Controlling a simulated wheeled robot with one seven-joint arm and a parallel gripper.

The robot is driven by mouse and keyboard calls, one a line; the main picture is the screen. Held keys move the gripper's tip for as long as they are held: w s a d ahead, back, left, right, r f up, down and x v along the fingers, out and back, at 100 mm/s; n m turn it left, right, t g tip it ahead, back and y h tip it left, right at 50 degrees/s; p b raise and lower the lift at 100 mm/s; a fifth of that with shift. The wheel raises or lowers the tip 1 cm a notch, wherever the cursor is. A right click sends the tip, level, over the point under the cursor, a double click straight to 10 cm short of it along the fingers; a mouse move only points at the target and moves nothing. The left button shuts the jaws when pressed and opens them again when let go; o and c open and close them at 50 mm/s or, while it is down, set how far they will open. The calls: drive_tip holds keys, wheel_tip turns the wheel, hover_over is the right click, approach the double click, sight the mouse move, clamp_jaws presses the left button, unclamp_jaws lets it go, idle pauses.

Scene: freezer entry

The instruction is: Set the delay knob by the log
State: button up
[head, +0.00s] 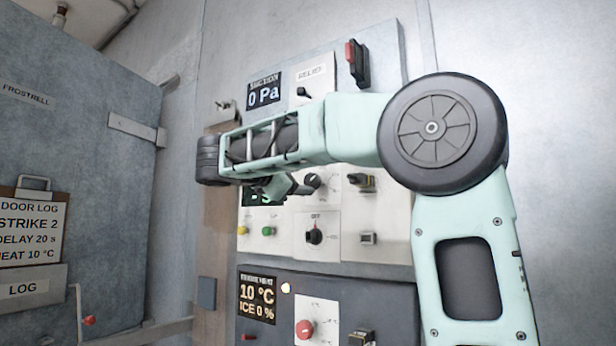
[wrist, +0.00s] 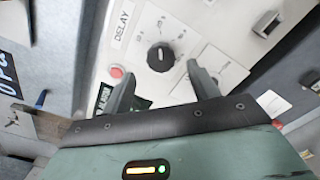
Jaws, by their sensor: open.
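The delay knob (wrist: 160,57) is round and black with a pale pointer mark, below a DELAY label (wrist: 122,25) in the wrist view. Its scale numbers are too small to read. In the head view a dark knob (head: 313,181), apparently the same one, shows partly behind my arm. My gripper (wrist: 160,76) is open and empty, its fingers pointing toward the knob and apart from it. In the head view my gripper (head: 291,186) is mostly hidden under my arm. The door log (head: 30,224) at the left reads STRIKE 2, DELAY 20 s, HEAT 10 °C.
An OFF knob (head: 314,236) sits below. Yellow and green buttons (head: 268,231) and a toggle switch (head: 361,182) are close by. A red-handled switch (head: 356,60) protrudes above. My arm covers part of the panel.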

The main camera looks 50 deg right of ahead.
sight(308, 181)
drive_tip(key=d+p, duration=0.2)
drive_tip(key=d, duration=0.4)
drive_tip(key=shift+w, duration=0.2)
drive_tip(key=c, duration=1)
